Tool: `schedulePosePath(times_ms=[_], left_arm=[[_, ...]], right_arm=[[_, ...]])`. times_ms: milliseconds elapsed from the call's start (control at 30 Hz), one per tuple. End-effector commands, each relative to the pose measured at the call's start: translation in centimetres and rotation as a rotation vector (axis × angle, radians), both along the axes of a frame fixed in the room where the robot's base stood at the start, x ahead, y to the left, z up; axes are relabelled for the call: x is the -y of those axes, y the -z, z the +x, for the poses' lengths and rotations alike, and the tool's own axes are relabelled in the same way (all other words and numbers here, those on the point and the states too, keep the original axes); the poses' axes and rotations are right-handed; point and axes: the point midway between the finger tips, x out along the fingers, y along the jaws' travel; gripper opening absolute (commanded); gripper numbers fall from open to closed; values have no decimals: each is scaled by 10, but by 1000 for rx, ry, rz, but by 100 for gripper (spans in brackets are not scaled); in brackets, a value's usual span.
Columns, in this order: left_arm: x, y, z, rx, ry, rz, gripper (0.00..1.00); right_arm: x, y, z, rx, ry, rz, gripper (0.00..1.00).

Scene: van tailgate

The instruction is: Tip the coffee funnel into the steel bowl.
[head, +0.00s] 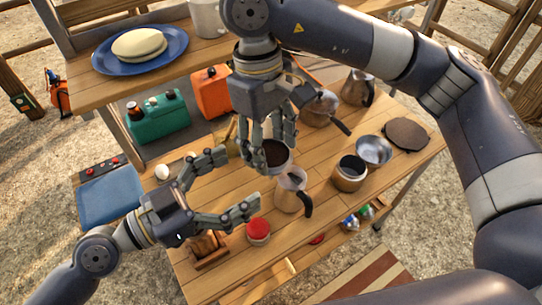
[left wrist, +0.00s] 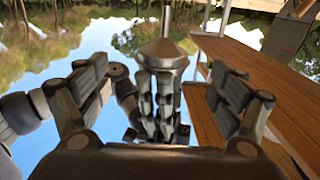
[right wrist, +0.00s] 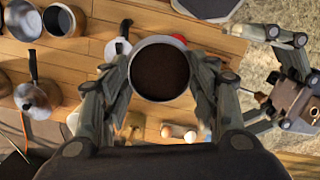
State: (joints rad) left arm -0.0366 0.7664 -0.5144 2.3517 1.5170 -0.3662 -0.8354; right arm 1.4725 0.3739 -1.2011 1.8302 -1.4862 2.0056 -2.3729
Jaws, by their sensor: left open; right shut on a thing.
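The coffee funnel (head: 277,156) is steel and full of dark grounds. My right gripper (head: 272,152) is shut on it and holds it above the table. In the right wrist view the funnel (right wrist: 161,70) is mouth-up between the fingers. The left wrist view, which is upside down, shows its steel cone and stem (left wrist: 162,48). The steel bowl (head: 373,151) stands on the table to the right, apart from the funnel, beyond a wood-sided canister. My left gripper (head: 238,178) is open and empty, lower left of the funnel.
The moka pot (head: 291,192) stands just below the funnel in the head view. The open canister (head: 349,174) is beside the bowl, and a dark round board (head: 406,135) lies right of it. A handled pot (head: 320,108) stands behind. A red-lidded jar (head: 258,231) is at the front.

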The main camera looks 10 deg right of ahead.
Motion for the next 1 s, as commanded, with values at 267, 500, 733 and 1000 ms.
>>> schedulePosePath(times_ms=[267, 500, 733, 1000], left_arm=[[32, -1, 15, -1, 0, -5, 87], [58, -1, 27, -2, -2, -3, 87], [72, 0, 33, -2, -1, -1, 87], [74, 0, 34, -2, -1, 2, 87]], right_arm=[[0, 0, 0, 0, 0, 0, 33], [0, 0, 0, 0, 0, 0, 33], [0, 0, 0, 0, 0, 0, 33], [0, 0, 0, 0, 0, 0, 33]])
